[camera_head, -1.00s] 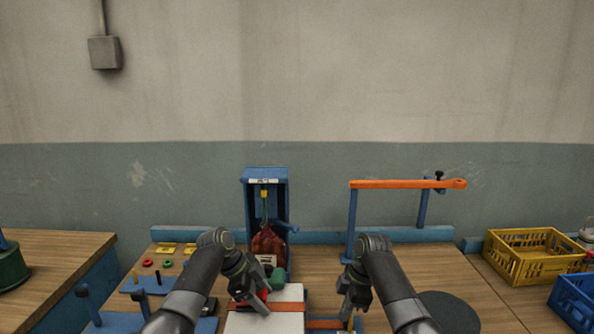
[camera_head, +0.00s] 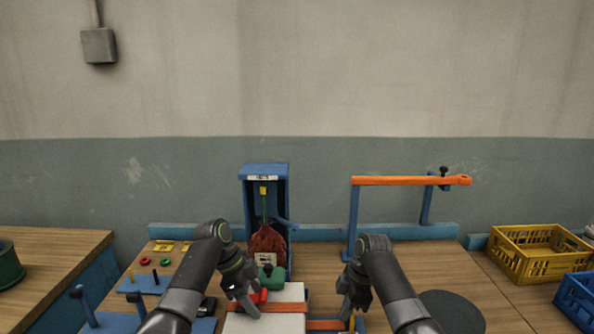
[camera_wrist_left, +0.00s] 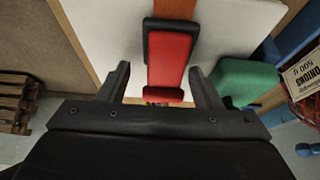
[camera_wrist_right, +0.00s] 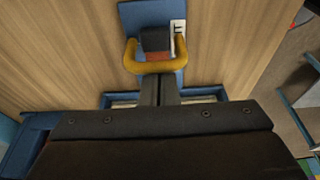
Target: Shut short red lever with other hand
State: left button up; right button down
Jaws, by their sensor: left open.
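The short red lever (camera_wrist_left: 170,62) sits in a black housing on an orange strap (camera_wrist_left: 174,8) over a white block (camera_wrist_left: 110,30). It also shows in the head view (camera_head: 263,296). My left gripper (camera_wrist_left: 161,78) is open, with one finger on each side of the lever's near end. My right gripper (camera_wrist_right: 158,82) has its fingers together beside a yellow loop handle (camera_wrist_right: 130,60) on a blue plate (camera_wrist_right: 140,12). Whether anything thin lies between them is hidden. In the head view it is right of the white block, by the strap's right end (camera_head: 325,324).
A green part (camera_wrist_left: 243,82) stands close right of my left gripper. An orange bar (camera_head: 400,181) on blue posts rises behind my right arm. A yellow crate (camera_head: 525,265) stands at right.

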jog(key=shift+s+a+f, duration=0.1)
jog(key=shift+f, duration=0.2)
pick_arm(q)
notch_tip(320, 180, up, 11)
jog(key=y, duration=0.2)
jog(key=shift+a+x, duration=0.2)
jog(key=shift+x, duration=2.25)
jog(key=shift+a+x, duration=0.2)
jog(key=shift+x, duration=2.2)
jog(key=shift+w+f, duration=0.1)
jog(key=shift+w, duration=0.05)
